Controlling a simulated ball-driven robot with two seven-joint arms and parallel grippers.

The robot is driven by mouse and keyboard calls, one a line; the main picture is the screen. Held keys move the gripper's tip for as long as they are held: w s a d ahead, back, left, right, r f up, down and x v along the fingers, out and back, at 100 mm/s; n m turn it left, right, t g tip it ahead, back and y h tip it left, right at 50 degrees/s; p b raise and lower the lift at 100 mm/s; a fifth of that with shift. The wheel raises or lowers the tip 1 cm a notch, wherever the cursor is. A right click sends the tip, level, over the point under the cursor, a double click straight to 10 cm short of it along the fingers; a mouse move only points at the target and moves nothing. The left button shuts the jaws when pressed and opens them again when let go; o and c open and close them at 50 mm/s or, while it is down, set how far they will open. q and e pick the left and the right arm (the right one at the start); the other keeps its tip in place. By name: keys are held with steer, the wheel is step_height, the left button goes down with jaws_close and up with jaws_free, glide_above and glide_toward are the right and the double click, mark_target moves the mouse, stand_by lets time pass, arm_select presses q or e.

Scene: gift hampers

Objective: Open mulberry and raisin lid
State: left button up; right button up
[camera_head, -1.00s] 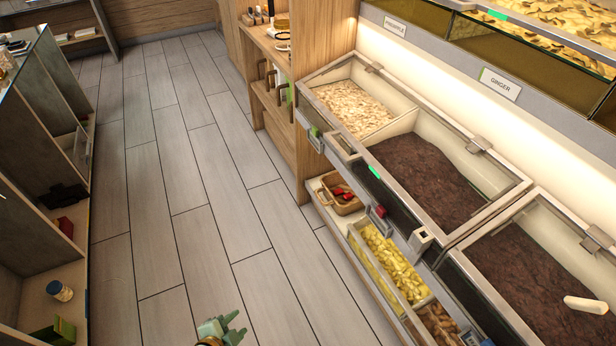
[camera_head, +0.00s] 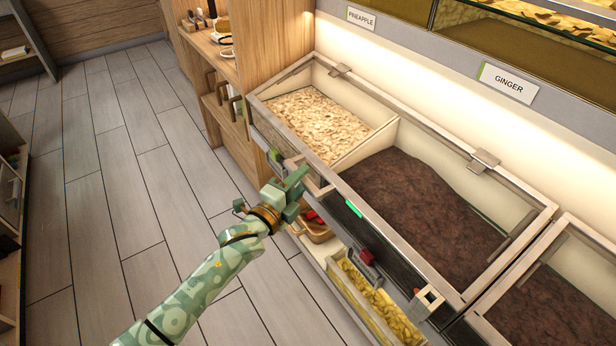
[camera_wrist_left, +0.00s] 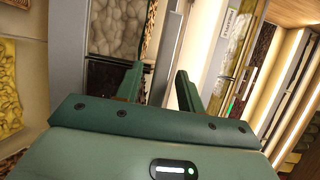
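The mulberry and raisin lid (camera_head: 395,236) is a clear, light-framed cover over a slanted bin. It looks shut, with hinges along its back edge and handles at its front. Under it lie pale mulberries (camera_head: 318,120) on the left and dark raisins (camera_head: 415,205) on the right. My left gripper (camera_head: 293,190) is at the bin's front edge, close by the left handle (camera_head: 312,178). Its fingers stand apart in the left wrist view (camera_wrist_left: 160,75), with nothing clearly held between them. I cannot tell whether it touches the handle. My right gripper is not in view.
A second dark-filled bin (camera_head: 550,300) adjoins at the right. Below are a basket (camera_head: 318,232) and a tray of yellow pieces (camera_head: 375,302). A wooden shelf (camera_head: 215,60) stands at the back left. The grey tiled floor (camera_head: 130,190) is clear.

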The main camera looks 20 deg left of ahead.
arm_select(q)
steer(key=x, duration=0.3)
steer(key=shift+w+b, duration=0.1)
steer(key=shift+b, duration=0.3)
